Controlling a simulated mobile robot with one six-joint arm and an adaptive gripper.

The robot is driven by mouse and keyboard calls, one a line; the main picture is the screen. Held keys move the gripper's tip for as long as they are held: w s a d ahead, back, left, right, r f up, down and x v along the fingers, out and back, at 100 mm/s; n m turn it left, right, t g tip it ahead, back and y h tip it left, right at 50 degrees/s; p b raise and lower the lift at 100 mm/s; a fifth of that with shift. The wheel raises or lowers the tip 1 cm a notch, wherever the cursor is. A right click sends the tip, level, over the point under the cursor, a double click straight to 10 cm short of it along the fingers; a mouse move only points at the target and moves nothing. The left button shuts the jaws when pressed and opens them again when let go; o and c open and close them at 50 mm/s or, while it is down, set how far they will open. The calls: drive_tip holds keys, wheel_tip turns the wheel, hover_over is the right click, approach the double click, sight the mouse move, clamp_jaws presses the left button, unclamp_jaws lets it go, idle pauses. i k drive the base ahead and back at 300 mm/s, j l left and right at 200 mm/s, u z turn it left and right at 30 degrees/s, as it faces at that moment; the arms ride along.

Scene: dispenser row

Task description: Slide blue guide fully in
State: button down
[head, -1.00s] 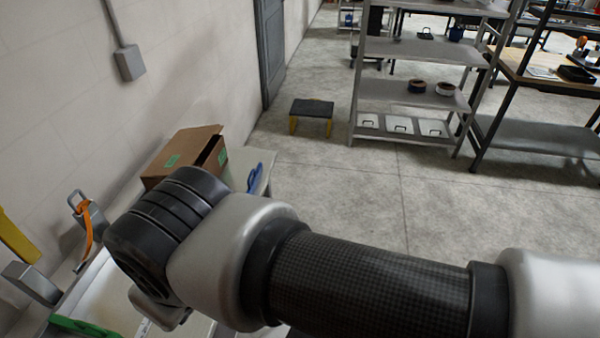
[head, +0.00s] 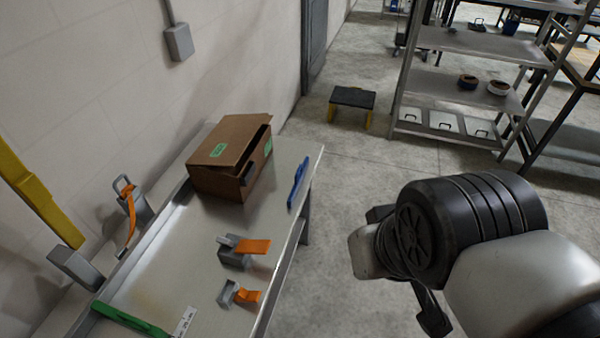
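A blue guide (head: 298,183) lies along the right edge of the grey table, to the right of a cardboard box. It looks like a slim bar and slants slightly. My gripper (head: 405,270) is at the right of the head view, out over the floor and well apart from the blue guide. My wrist hides most of it, so I cannot tell whether its fingers are open or shut.
The table (head: 185,262) also bears the cardboard box (head: 215,180), two grey dispensers with orange strips (head: 238,250) (head: 238,292) and a green bar (head: 130,320). Another orange-strip dispenser (head: 132,205) is by the wall. A low stool (head: 352,98) and shelving (head: 450,90) stand beyond.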

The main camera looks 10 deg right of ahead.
sight(299, 176)
drive_tip(key=i+l+u, duration=0.15)
drive_tip(key=i, duration=0.4)
drive_tip(key=i+l+u, duration=0.15)
drive_tip(key=i+l, duration=0.2)
drive_tip(key=i, duration=0.15)
